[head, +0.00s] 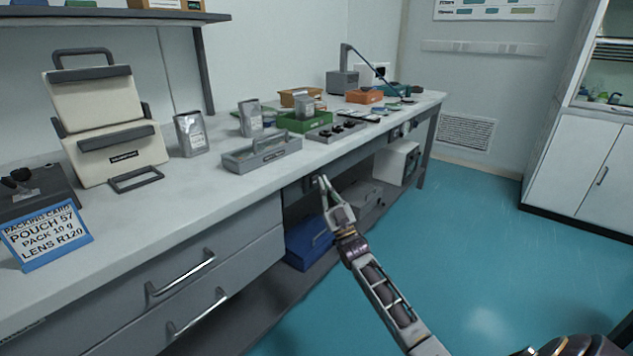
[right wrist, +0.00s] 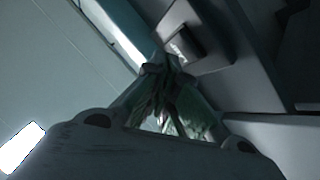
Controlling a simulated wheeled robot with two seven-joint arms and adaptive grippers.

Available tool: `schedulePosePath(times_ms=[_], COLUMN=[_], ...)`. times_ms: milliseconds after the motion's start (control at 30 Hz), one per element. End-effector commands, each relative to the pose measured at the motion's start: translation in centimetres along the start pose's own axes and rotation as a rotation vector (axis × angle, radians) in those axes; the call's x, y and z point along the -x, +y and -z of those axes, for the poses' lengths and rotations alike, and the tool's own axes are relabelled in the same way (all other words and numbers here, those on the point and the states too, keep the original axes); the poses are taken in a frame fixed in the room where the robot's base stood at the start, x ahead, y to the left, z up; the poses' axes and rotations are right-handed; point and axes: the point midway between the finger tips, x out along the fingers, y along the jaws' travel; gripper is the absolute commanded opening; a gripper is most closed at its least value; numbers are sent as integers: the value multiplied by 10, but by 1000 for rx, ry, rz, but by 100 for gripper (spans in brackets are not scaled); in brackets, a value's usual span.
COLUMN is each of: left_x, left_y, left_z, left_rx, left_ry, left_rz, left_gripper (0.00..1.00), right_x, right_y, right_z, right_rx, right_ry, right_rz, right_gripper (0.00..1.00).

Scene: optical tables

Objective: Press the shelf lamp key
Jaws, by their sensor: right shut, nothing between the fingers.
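My right gripper (head: 323,181) is shut and empty, just in front of the bench's front edge and right of the drawers. In the right wrist view its fingertips (right wrist: 167,66) meet close below a grey box with a raised key (right wrist: 186,46). I cannot tell whether the fingertips touch the key. I read no label on it, so I cannot confirm that it is the shelf lamp key. In the head view, the spot under the bench edge by the fingertips is dark and the key is not clear. My left gripper is not in view.
The bench (head: 235,186) carries a grey tray (head: 262,153), pouches, a green bin (head: 300,123) and a packing card (head: 47,236). Drawer handles (head: 180,276) stick out at the left. A blue bin (head: 308,243) sits on the lower shelf. The floor to the right is clear.

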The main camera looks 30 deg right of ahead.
Motion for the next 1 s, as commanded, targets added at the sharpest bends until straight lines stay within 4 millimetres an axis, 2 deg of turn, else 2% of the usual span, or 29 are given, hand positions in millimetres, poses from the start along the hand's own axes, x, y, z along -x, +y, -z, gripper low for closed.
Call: schedulePosePath(times_ms=[133, 367, 1000], left_x=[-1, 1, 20], left_y=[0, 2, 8], left_z=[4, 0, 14], left_rx=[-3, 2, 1], left_ry=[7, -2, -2], left_rz=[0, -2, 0], left_gripper=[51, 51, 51], right_x=[0, 2, 28], right_y=[0, 2, 21], right_z=[0, 2, 21], right_rx=[0, 0, -1], right_ry=[0, 0, -1], right_rz=[0, 0, 0], right_gripper=[0, 0, 0])
